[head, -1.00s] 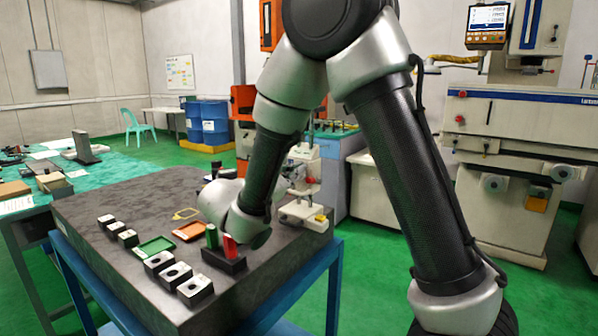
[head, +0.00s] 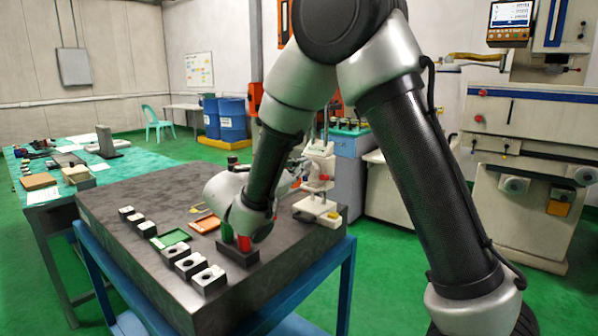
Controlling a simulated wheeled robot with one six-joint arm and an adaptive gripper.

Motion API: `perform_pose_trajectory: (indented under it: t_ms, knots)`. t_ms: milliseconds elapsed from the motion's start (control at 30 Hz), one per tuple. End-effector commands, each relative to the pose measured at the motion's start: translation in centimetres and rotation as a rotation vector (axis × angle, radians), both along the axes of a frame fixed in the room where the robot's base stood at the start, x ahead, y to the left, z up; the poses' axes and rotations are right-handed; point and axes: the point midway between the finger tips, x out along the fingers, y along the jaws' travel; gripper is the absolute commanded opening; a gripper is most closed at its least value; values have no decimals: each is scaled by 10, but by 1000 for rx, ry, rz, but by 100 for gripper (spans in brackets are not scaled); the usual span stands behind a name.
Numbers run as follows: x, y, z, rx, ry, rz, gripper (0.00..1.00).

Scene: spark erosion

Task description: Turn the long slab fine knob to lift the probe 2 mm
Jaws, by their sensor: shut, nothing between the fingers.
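The dark stone slab (head: 150,195) lies on a blue frame. A measuring stand with a pale base (head: 318,208) and upright column (head: 325,140) is at its far right edge. Its fine knob and probe are too small or covered to make out. My arm reaches down over the slab, with its wrist left of the stand. My gripper (head: 286,180) is shut and empty. Only a little of it shows between my wrist and the stand, and I cannot tell whether it touches the stand.
A dark block holding red and green pieces (head: 238,254) is just below my wrist. A green tray (head: 171,239), an orange tray (head: 205,224) and several pale-topped blocks (head: 208,278) lie on the slab's left part. A large machine (head: 520,140) stands behind right.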

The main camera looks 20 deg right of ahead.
Motion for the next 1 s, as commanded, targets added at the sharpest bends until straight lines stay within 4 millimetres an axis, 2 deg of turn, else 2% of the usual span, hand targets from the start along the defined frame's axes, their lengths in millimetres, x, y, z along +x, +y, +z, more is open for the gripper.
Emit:
perform_pose_trajectory:
  t_ms: [200, 400, 1000]
  knots:
    - [17, -25, 0, 0, 0, -2, 0]
    - [26, -36, 0, 0, -1, -1, 0]
    - [28, -41, 1, 1, -6, -10, 0]
